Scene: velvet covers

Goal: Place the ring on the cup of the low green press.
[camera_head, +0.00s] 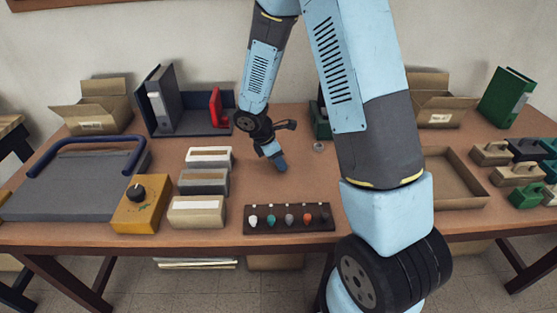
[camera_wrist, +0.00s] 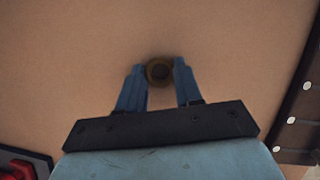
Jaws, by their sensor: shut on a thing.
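My gripper (camera_head: 281,164) points down over the bare middle of the table in the head view. In the wrist view its two blue fingers (camera_wrist: 160,75) are shut on a small round brown ring (camera_wrist: 159,71) with a dark centre. The ring cannot be made out in the head view. A dark green press (camera_head: 320,122) stands behind and to the right of the gripper, partly hidden by my arm. A small grey round piece (camera_head: 318,147) sits just in front of it; I cannot tell if it is the press's cup.
A dark rack with several coloured knobs (camera_head: 289,229) lies at the front edge. An open tray (camera_head: 468,203) is to the right. The table around the gripper is clear.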

